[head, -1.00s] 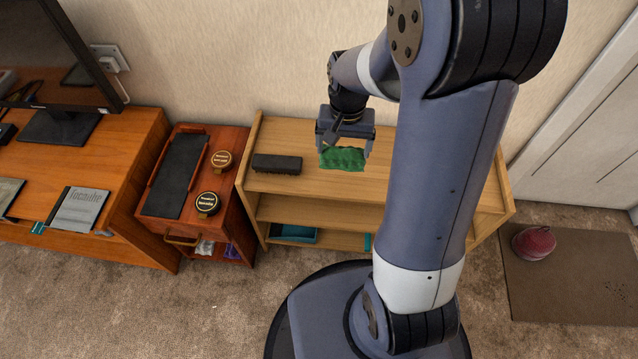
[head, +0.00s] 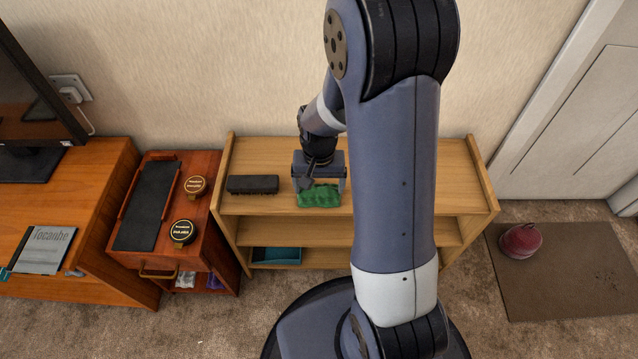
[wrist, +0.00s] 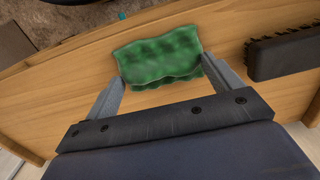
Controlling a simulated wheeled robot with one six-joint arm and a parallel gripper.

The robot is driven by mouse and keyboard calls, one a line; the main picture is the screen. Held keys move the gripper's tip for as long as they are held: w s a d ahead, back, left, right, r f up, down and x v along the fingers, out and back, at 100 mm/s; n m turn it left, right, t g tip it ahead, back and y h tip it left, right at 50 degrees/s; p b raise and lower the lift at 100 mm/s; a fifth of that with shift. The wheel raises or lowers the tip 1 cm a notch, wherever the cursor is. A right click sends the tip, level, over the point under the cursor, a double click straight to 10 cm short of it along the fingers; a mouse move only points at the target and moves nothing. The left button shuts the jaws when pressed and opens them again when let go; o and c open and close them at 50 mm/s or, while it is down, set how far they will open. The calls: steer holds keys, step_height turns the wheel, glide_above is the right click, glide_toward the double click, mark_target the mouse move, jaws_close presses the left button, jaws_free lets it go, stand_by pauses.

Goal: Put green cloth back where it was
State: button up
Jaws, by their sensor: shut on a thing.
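The green cloth (head: 319,195) is a small, rumpled green piece at the top of the light wooden shelf unit (head: 390,204). My gripper (head: 319,187) points down over the shelf top and is shut on the cloth. In the wrist view the green cloth (wrist: 160,58) spans between the two fingers of my gripper (wrist: 165,82), with wood behind it. I cannot tell whether the cloth touches the shelf top.
A dark brush-like block (head: 253,184) lies left of the cloth and also shows in the wrist view (wrist: 285,52). A reddish cabinet (head: 205,215) with a black tray (head: 148,205) and two round tins stands left. A teal bin (head: 276,256) sits on a lower shelf.

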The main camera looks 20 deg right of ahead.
mark_target(319, 185)
steer(key=o, duration=0.8)
steer(key=shift+f, duration=0.1)
steer(key=shift+o, duration=0.2)
step_height(319, 185, up, 12)
steer(key=p, duration=0.4)
